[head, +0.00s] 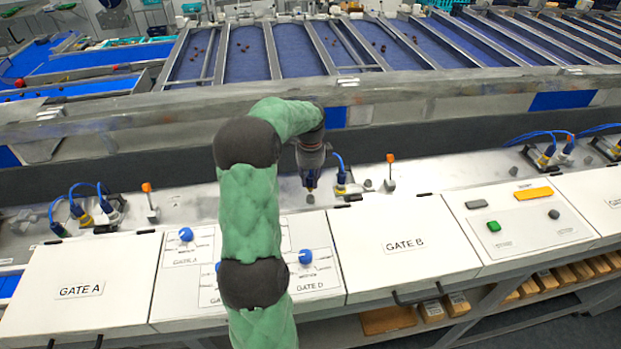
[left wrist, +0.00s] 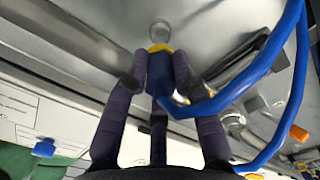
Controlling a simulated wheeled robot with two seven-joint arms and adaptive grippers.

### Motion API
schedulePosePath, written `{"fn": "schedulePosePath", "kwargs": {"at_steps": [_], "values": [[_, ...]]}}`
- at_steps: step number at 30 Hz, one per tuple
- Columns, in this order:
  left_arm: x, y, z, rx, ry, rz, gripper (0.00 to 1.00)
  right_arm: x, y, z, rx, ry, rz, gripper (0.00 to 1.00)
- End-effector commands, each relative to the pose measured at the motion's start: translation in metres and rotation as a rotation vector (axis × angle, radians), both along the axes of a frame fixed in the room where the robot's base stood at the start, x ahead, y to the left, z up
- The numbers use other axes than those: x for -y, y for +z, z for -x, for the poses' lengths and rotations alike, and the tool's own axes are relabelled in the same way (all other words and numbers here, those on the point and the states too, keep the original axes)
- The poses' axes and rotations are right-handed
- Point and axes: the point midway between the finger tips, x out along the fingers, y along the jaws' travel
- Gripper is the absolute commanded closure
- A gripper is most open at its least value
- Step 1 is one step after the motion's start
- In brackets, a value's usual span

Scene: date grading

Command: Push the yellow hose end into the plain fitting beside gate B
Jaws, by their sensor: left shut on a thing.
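My left gripper (head: 311,182) is above the steel deck, behind the control panel and left of the GATE B box (head: 385,262). In the left wrist view its fingers (left wrist: 160,82) are shut on the yellow hose end (left wrist: 160,72), a dark blue plug with a yellow ring at its tip. A blue hose (left wrist: 235,92) loops from it to the right. The plain fitting (left wrist: 160,30), a round grey stub, lies just beyond the tip, roughly in line with it. I cannot tell whether they touch. My right gripper is not in view.
A blue hose plug (head: 341,181) stands right of my gripper, with an orange-topped lever (head: 390,172) farther right. A grey rail (head: 420,92) runs behind.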

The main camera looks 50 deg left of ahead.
Motion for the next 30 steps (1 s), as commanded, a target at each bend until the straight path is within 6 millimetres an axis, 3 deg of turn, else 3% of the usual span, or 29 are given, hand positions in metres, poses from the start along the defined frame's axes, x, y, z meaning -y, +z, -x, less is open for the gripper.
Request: {"fn": "schedulePosePath", "kwargs": {"at_steps": [15,30], "values": [[0.0,-0.013,0.0,0.001,0.0,-0.001,1.0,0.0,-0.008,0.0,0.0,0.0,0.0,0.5],[0.0,-0.014,0.0,0.0,0.0,0.0,1.0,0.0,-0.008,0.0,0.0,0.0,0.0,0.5]]}}
